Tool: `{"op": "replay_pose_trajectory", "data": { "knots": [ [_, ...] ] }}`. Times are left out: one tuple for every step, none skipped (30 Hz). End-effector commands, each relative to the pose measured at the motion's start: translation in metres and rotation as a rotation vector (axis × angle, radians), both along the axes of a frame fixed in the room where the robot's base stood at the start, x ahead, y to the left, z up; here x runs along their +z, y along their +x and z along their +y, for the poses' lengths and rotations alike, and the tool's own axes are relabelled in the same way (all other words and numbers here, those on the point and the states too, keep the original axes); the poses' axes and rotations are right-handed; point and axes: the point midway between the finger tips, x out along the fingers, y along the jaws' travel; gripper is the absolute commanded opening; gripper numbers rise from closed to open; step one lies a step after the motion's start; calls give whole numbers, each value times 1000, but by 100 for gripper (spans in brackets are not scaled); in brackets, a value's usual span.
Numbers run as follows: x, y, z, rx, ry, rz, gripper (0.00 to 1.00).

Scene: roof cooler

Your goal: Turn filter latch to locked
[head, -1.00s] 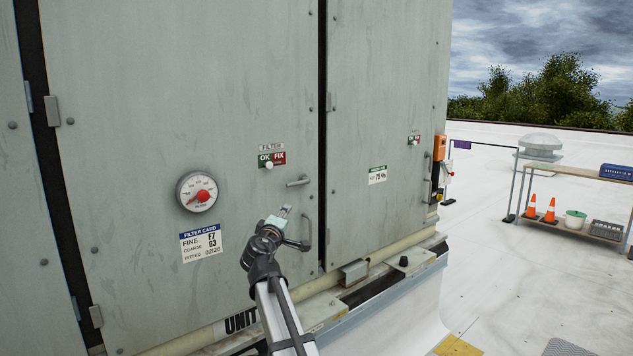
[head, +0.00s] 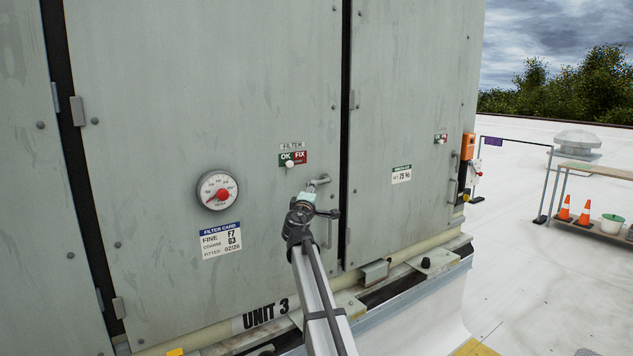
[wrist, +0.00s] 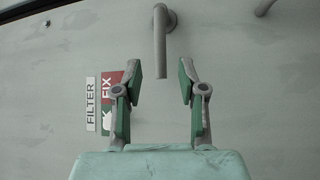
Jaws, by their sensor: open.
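The filter latch (head: 317,183) is a grey L-shaped lever on the cabinet door, below and right of the FILTER sign. In the head view its arm lies roughly level, partly hidden by my gripper (head: 308,192). In the wrist view the latch (wrist: 160,42) has its round pivot at the top and its bar pointing down. My gripper (wrist: 160,84) is open there, with green-padded fingers apart on either side of the bar's end. No finger visibly touches the bar.
A pressure gauge (head: 217,190) and a filter card (head: 221,240) are to the left. A dark gap (head: 345,130) separates the door from the right panel. A shelf with cones (head: 574,212) stands far right on the roof.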

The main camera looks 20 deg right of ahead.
Motion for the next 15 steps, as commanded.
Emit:
{"op": "replay_pose_trajectory", "data": {
  "knots": [
    [5,12,-8,-1,0,0,41],
    [6,17,-11,-1,0,0,41],
    [7,22,-15,-1,-1,1,41],
    [7,26,-18,-1,-1,1,41],
    [8,30,-21,-1,-1,1,41],
    [8,35,-24,-1,-1,1,41],
    [8,38,-26,-1,0,1,41],
    [9,41,-28,-1,1,1,41],
    [9,44,-30,-1,2,0,41],
    [9,46,-32,0,1,0,41],
    [10,48,-33,0,1,-1,41],
    [10,50,-35,0,0,0,41],
    [10,51,-35,0,0,0,41],
    [10,52,-36,0,0,0,41],
    [10,53,-37,0,0,0,41]
  ]
}}
